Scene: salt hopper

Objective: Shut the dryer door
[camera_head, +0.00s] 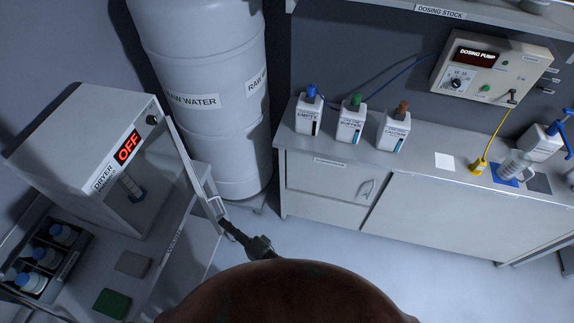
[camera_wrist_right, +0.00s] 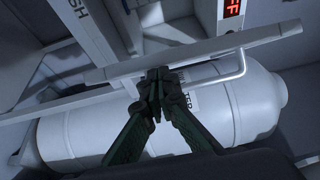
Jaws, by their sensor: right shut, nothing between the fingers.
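The dryer (camera_head: 70,150) is a pale box at the left of the head view, with a lit red OFF display (camera_head: 128,147). Its door (camera_head: 180,135) stands open, swung out to the right, with a bar handle (camera_head: 215,207) near its free end. A small bottle (camera_head: 133,187) stands inside the dryer. My right gripper (camera_head: 224,223) is shut and empty, close by the handle end of the door. In the wrist view the fingertips (camera_wrist_right: 158,74) overlap the door slab (camera_wrist_right: 200,52), beside the handle (camera_wrist_right: 240,62); I cannot tell whether they touch. My left gripper is out of view.
A large raw water tank (camera_head: 205,100) stands behind the door. A rack of bottles (camera_head: 45,255), a grey pad (camera_head: 133,263) and a green pad (camera_head: 112,303) lie in front of the dryer. A counter (camera_head: 330,180) with several bottles and a dosing pump (camera_head: 490,75) fills the right.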

